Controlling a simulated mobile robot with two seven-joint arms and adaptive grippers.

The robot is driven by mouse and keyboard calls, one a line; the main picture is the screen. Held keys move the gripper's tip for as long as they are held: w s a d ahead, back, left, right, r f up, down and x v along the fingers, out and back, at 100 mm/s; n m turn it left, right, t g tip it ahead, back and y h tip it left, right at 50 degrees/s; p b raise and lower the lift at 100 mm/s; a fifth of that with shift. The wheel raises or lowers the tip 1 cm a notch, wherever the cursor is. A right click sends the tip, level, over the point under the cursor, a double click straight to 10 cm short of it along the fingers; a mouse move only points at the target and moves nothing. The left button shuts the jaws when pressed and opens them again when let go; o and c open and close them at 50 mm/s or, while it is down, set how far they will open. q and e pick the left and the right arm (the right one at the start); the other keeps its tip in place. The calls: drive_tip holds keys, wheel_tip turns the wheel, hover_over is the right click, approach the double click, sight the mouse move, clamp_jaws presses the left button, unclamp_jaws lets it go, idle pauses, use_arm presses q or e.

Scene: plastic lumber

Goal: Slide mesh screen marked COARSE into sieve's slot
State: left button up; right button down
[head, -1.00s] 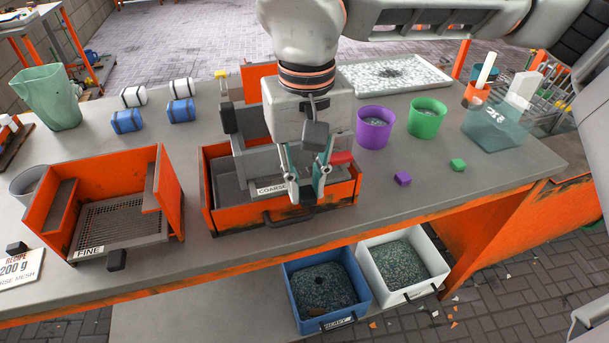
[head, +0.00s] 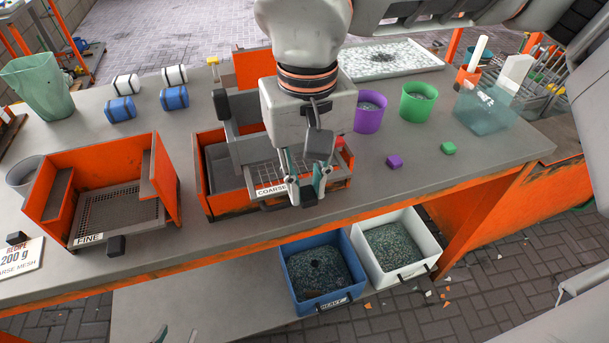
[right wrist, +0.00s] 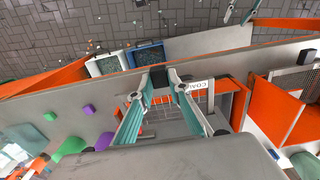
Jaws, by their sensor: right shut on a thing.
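The mesh screen marked COARSE (head: 270,188) is a grey frame with a wire grid and a white label. My right gripper (head: 309,190) is shut on the dark tab at its front edge. The screen is at the front of the orange sieve box (head: 228,206), over its front wall; whether its edges are in the slot is hidden. The right wrist view shows the mesh (right wrist: 190,103) between and beyond the fingers. My left gripper (head: 176,336) shows only two spread fingertips at the bottom edge, empty and far from the screen.
A second orange sieve with a FINE screen (head: 118,212) stands to the left. Purple (head: 369,115) and green (head: 417,106) cups and small blocks lie right. Blue (head: 322,280) and white (head: 393,248) bins sit below the table edge.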

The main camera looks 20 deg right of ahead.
sight(295, 166)
drive_tip(key=shift+s+d+p, duration=0.1)
drive_tip(key=shift+s+p, duration=0.25)
drive_tip(key=shift+s, duration=2.1)
drive_tip(key=shift+w+a, duration=0.2)
drive_tip(key=shift+w, duration=5.35)
